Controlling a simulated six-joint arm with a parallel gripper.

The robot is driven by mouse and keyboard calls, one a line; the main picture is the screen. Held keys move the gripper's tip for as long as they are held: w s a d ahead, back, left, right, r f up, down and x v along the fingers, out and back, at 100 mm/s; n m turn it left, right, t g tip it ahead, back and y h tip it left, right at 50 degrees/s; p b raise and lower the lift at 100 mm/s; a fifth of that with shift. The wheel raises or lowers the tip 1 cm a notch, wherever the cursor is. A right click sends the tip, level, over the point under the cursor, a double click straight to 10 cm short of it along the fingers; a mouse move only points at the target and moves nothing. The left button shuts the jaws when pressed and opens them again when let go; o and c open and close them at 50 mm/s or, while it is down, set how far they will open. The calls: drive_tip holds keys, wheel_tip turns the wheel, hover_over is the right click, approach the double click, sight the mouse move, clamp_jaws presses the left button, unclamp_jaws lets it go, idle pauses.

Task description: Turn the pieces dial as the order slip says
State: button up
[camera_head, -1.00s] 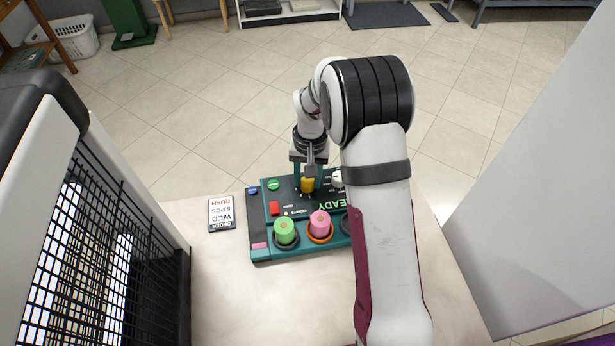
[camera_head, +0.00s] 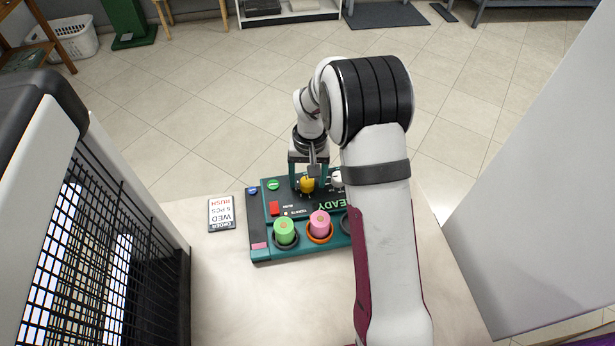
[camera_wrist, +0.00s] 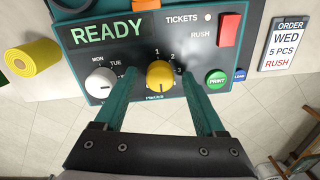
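The yellow pieces dial (camera_wrist: 160,74) is on the dark control panel (camera_wrist: 100,60), with the numbers 1, 2 and 3 readable around its upper right. A dark mark on its face points towards the PIECES label, but the number there is hidden or too small to read. My gripper (camera_wrist: 161,78) is open, with one teal finger on each side of the dial and gaps between. In the head view my gripper (camera_head: 308,183) stands over the dial (camera_head: 306,186). The order slip (camera_wrist: 286,45) reads WED, 5 PCS, RUSH; it lies left of the panel in the head view (camera_head: 221,214).
Beside the dial are a white day dial (camera_wrist: 100,82), a green PRINT button (camera_wrist: 216,80) and a red RUSH button (camera_wrist: 229,29). Green (camera_head: 284,231) and pink (camera_head: 320,223) rolls stand on the panel's near side. A black wire rack (camera_head: 120,240) is on the left.

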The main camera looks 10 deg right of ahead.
sight(310, 182)
wheel_tip(310, 182, up, 16)
drive_tip(key=shift+d, duration=0.25)
drive_tip(key=shift+f, duration=0.1)
drive_tip(key=s+a+r+m, duration=0.15)
drive_tip(key=s+r, duration=0.25)
drive_tip(key=s, duration=0.9)
drive_tip(key=s+a+f+m, duration=0.1)
drive_tip(key=s+f, duration=0.1)
drive_tip(key=s, duration=0.7)
drive_tip(key=s+a+f+m+y, duration=0.1)
drive_tip(key=s+f, duration=0.1)
drive_tip(key=s, duration=0.7)
idle(1.8)
